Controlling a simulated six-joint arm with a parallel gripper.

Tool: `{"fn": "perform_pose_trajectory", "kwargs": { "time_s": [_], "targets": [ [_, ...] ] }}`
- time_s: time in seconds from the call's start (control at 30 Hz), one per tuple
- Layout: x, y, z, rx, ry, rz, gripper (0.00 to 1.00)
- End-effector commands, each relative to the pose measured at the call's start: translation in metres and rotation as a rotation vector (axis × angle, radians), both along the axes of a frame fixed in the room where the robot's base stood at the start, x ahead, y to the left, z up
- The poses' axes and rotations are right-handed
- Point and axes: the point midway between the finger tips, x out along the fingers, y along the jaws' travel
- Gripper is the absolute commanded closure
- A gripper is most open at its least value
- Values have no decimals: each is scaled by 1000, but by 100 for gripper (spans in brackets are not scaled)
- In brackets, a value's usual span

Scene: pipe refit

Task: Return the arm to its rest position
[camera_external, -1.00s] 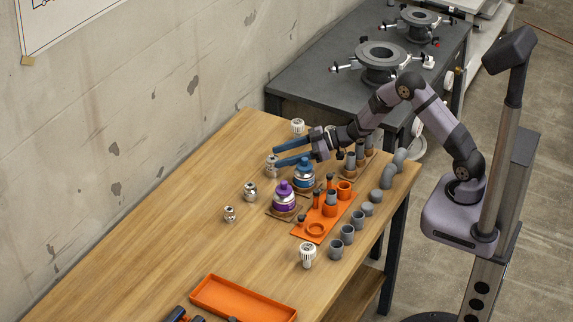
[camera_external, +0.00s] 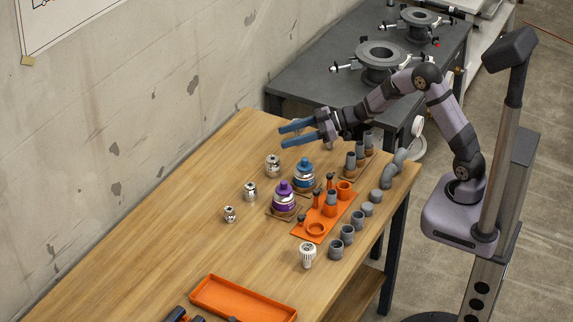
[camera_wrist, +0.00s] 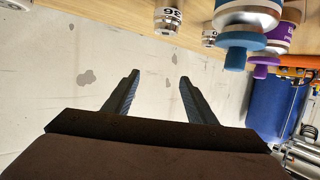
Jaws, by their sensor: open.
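My gripper (camera_external: 304,133) is open and empty, held above the far part of the wooden table. Its two blue fingers point left toward the wall. In the wrist view the fingers (camera_wrist: 157,88) stand apart with only the wall between them. My arm reaches from its base at the right, bent at the elbow. The blue-topped bottle (camera_external: 303,174) stands upright below the gripper, with the purple-topped bottle (camera_external: 284,199) nearer. Both also show at the top right of the wrist view, blue (camera_wrist: 238,42) and purple (camera_wrist: 265,62).
Several metal fittings (camera_external: 250,191) stand left of the bottles. An orange tray (camera_external: 243,308) lies in front. A dark bench (camera_external: 320,72) with flanged pipes stands behind.

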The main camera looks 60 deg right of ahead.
Motion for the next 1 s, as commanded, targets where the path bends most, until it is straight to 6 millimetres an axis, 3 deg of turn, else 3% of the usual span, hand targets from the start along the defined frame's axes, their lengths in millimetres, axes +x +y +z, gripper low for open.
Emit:
{"fn": "perform_pose_trajectory", "kwargs": {
  "time_s": [0.33, 0.57, 0.67, 0.77, 0.9, 1.0],
  "targets": [
    [1, -7, 5, -28, 13, -47, 49],
    [-14, -49, 15, -160, 123, -268, 49],
    [-41, -74, 15, -234, 233, -392, 49],
    [-82, -94, 12, -302, 374, -495, 49],
    [-154, -108, 4, -369, 601, -585, 49],
    [-209, -106, 0, -397, 766, -610, 49]
  ]
}}
